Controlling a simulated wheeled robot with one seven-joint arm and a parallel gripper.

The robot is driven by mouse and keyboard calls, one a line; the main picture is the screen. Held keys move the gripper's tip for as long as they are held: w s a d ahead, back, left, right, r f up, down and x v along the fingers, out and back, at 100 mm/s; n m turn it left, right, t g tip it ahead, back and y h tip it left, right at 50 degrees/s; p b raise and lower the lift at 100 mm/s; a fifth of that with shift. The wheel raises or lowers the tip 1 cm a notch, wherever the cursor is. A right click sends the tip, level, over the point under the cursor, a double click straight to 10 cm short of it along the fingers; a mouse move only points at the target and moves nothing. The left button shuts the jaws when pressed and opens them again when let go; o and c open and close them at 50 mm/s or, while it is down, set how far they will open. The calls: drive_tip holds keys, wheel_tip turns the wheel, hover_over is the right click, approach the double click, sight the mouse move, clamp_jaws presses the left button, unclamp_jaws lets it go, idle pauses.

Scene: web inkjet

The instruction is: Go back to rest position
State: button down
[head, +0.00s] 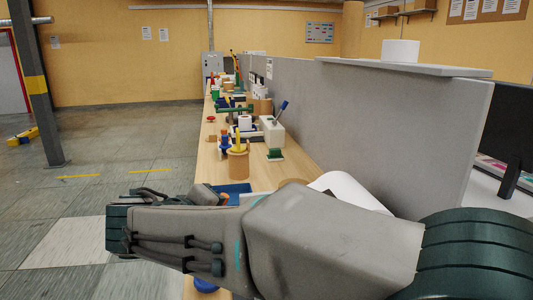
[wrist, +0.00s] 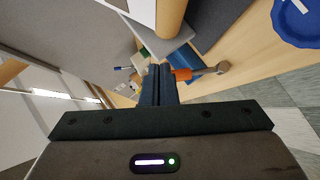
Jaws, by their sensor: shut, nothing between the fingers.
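My gripper (wrist: 160,72) shows in the wrist view with its two dark fingers together and nothing between them. It hangs over the bench, and a tool with an orange grip and a wooden end (wrist: 200,73) lies just right of the fingertips in that picture. In the head view my arm stretches across the lower part of the picture, over the near end of the wooden bench (head: 207,165). The gripper's fingers cannot be made out clearly there, and the arm hides the near bench top.
A grey partition (head: 370,125) runs along the bench's right side. A wooden cup (head: 238,164), a white box with a pen (head: 272,132) and a blue tray (head: 233,190) stand on the bench. A blue round dish (wrist: 297,22) shows in the wrist view. Floor at left is open.

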drive_tip(key=d+g+p, duration=0.1)
drive_tip(key=d, duration=0.2)
drive_tip(key=d+r+m+g+p, duration=0.1)
drive_tip(key=d+p, duration=0.1)
drive_tip(key=d, duration=0.2)
drive_tip(key=s+d+r+g+p, duration=0.1)
drive_tip(key=d, duration=0.3)
drive_tip(key=shift+s+d+r+m+g+h, duration=0.1)
drive_tip(key=shift+d+r+m+g+h, duration=0.05)
drive_tip(key=shift+m+g+h, duration=0.2)
drive_tip(key=s+d+r+m+g+y+p, duration=0.2)
drive_tip(key=s+d+m+g+y+p, duration=0.3)
drive_tip(key=s+d+p, duration=0.9)
drive_tip(key=shift+s+d+r+m+y+p, duration=0.3)
drive_tip(key=shift+d+m, duration=0.3)
drive_tip(key=shift+m, duration=0.55)
